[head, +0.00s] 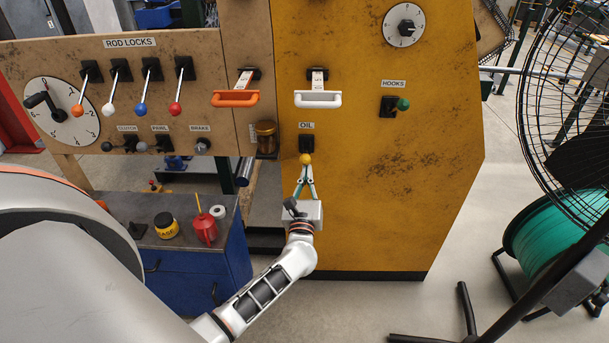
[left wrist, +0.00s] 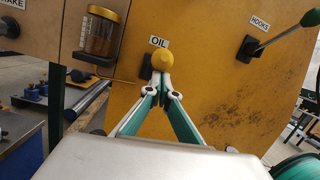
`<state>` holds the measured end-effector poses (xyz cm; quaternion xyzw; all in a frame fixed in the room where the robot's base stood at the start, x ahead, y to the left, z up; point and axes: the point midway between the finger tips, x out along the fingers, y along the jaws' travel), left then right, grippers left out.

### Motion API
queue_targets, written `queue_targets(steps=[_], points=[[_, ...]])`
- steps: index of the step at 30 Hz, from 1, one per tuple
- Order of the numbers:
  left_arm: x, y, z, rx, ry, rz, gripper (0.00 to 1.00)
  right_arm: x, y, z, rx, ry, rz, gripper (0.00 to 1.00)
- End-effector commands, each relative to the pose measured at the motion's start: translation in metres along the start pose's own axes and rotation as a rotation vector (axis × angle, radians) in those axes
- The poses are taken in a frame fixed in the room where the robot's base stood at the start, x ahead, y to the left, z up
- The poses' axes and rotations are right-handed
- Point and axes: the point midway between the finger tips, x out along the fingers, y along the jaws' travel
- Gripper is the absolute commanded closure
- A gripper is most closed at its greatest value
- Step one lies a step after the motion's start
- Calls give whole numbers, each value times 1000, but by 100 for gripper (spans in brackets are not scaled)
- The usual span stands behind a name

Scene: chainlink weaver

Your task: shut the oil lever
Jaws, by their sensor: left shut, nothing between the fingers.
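The oil lever has a yellow ball knob (head: 305,159) and a black base (head: 306,143) under the OIL label on the yellow panel (head: 370,200). In the left wrist view the yellow knob (left wrist: 163,61) is straight ahead, just past my fingertips. My left gripper (head: 305,170) is shut with nothing between its fingers, its tips right at the knob's lower side. It also shows in the left wrist view (left wrist: 162,82). I cannot tell whether the tips touch the knob. The lever's shaft is mostly hidden behind the knob. My right gripper is not in view.
The HOOKS lever (head: 403,104) with a green knob is up to the right. A white handle (head: 317,99) and an orange handle (head: 235,98) are above. An oil jar (head: 266,137) is left of the lever. A blue cabinet (head: 190,275) stands lower left, a fan (head: 570,110) far right.

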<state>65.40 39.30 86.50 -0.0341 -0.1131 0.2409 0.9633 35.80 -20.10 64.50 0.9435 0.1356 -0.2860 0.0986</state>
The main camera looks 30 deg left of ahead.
Motion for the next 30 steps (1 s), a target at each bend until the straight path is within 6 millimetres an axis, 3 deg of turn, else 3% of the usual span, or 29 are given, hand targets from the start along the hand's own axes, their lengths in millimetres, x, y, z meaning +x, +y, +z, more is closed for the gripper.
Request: queue_targets(steps=[3,12,30], points=[[5,-2,16,-1,-2,0,100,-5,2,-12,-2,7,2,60],[14,-4,37,0,-2,0,100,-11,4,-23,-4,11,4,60],[25,-4,54,5,-16,1,100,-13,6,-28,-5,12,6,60]])
